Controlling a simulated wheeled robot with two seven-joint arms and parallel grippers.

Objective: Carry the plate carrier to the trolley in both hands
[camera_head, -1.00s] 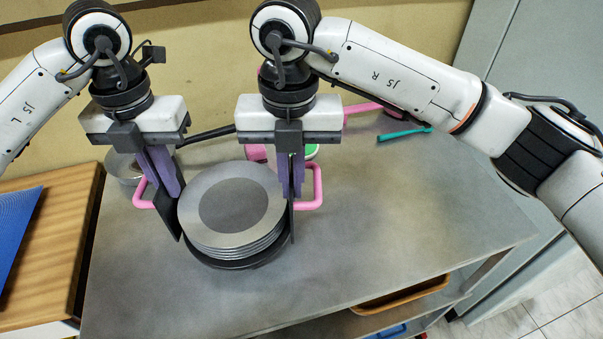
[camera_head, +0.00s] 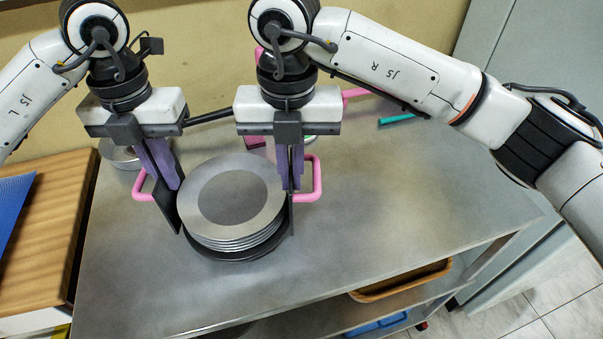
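The plate carrier (camera_head: 240,256) is black with a pink handle at each side, and a stack of grey plates (camera_head: 237,195) lies in it. It is over the grey metal tabletop; whether it touches it I cannot tell. My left gripper (camera_head: 166,180) has its purple fingers closed at the carrier's left side, by the left pink handle (camera_head: 140,187). My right gripper (camera_head: 289,180) has its fingers closed at the right side, by the right pink handle (camera_head: 317,178). The fingers partly hide where they hold the carrier.
The grey table (camera_head: 400,220) is clear right of the carrier. A metal pan (camera_head: 120,157) and a teal-handled item (camera_head: 397,119) lie behind. A brown tray (camera_head: 405,281) and blue item (camera_head: 380,325) are on the lower shelf.

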